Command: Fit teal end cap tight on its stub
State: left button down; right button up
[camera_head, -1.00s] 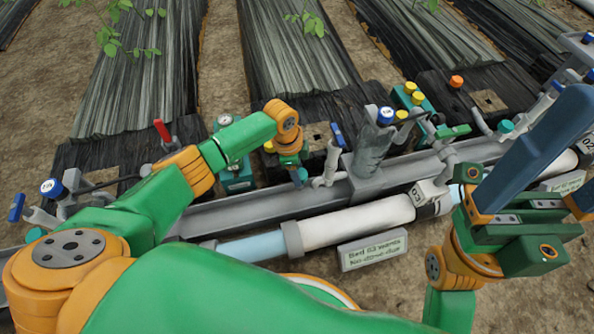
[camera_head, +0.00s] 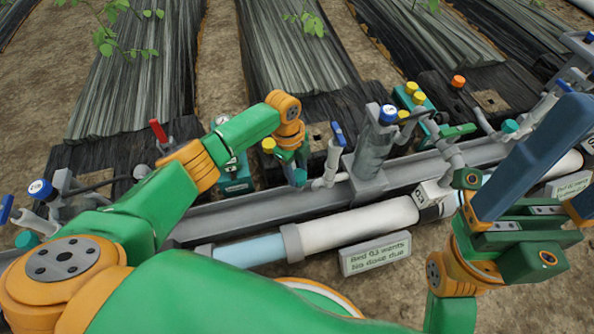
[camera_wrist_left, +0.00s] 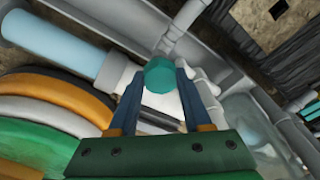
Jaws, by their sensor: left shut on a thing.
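The teal end cap (camera_wrist_left: 160,73) sits between the tips of my left gripper (camera_wrist_left: 156,88) in the left wrist view, and the gripper is shut on it. In the head view, my left gripper (camera_head: 298,168) points down beside the grey channel, left of a white pipe fitting (camera_head: 330,168). A pale stub pipe (camera_wrist_left: 176,38) shows just beyond the cap in the wrist view; I cannot tell whether the cap is seated on it. My right gripper (camera_head: 535,205) is at the right, with its blue fingers apart and nothing visible between them.
A long grey channel (camera_head: 240,208) runs across the skid, with a white and light-blue pipe (camera_head: 345,222) in front. A sign (camera_head: 376,254) stands before it. A clear filter housing (camera_head: 373,150) and a blue-handled valve (camera_head: 338,133) stand close right of my left gripper.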

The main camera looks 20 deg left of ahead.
pick_arm(q)
jog(key=shift+s+d+f+m+g+b, duration=0.15)
jog(key=shift+s+f+m+b, duration=0.1)
jog(key=shift+m, duration=0.3)
jog(key=shift+s+a+f+m+g+b, duration=0.15)
jog(key=shift+f+m+b, duration=0.1)
jog(key=shift+m, duration=0.3)
jog(key=shift+d+r+m, duration=0.1)
jog(key=shift+d+m, duration=0.05)
jog(key=shift+m, duration=0.65)
jog(key=shift+r+m, duration=0.2)
jog(key=shift+m, duration=0.2)
jog(key=shift+f+m+y+b, duration=0.1)
jog(key=shift+m+y+b, duration=0.2)
jog(key=shift+m+b, duration=0.45)
jog(key=shift+m, duration=0.35)
jog(key=shift+c, duration=1.3)
grip_release()
jog(key=shift+a, duration=0.3)
jog(key=shift+r, duration=0.2)
